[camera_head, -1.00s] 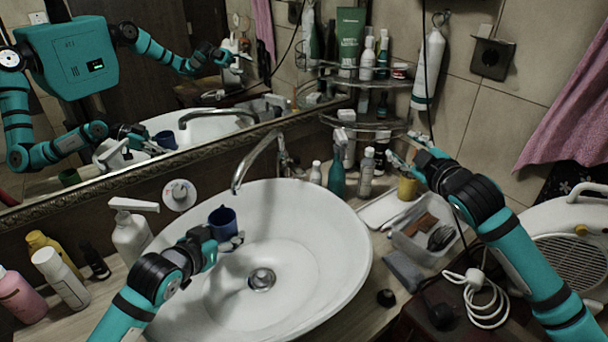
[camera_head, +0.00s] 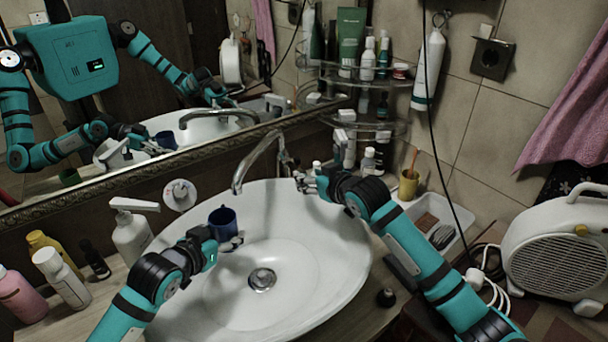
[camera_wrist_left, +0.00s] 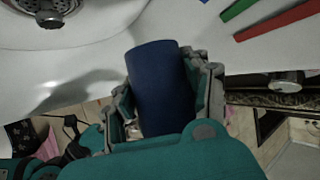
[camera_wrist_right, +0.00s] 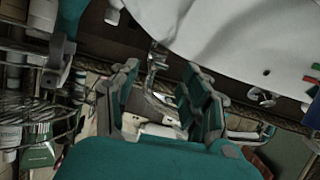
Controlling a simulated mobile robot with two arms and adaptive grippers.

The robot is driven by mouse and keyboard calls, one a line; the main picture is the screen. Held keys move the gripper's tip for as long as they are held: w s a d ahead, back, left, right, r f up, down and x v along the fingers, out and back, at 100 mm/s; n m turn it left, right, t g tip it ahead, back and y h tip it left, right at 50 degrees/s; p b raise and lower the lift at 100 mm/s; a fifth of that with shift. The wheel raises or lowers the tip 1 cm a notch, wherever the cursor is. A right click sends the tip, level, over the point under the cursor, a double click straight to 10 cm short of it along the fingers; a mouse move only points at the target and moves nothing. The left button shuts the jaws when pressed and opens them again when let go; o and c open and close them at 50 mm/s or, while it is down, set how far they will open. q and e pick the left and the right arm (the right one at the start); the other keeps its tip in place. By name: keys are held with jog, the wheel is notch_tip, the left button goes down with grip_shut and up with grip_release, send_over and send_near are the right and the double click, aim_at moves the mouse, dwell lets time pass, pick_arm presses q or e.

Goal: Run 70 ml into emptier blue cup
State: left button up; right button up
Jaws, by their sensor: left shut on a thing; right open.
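A blue cup (camera_head: 223,222) is held upright over the left side of the white basin (camera_head: 335,262). My left gripper (camera_head: 230,243) is shut on it. The cup also shows between the fingers in the left wrist view (camera_wrist_left: 162,88); its contents are hidden. The chrome faucet (camera_head: 256,158) arches over the back of the basin, with its spout to the right of the cup and apart from it. My right gripper (camera_head: 308,181) is open and empty, just right of the faucet's base. In the right wrist view, chrome faucet parts (camera_wrist_right: 156,62) show beyond the open fingers.
A white pump bottle (camera_head: 132,235) stands left of the basin. A corner shelf (camera_head: 365,125) with several bottles stands behind my right arm. A yellow cup (camera_head: 408,185) and a clear tray (camera_head: 436,222) are right of it. The basin around the drain (camera_head: 262,280) is clear.

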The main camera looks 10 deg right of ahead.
aim_at(295, 168)
jog(key=shift+x, duration=1.95)
jog(key=shift+r, duration=0.1)
grip_shut()
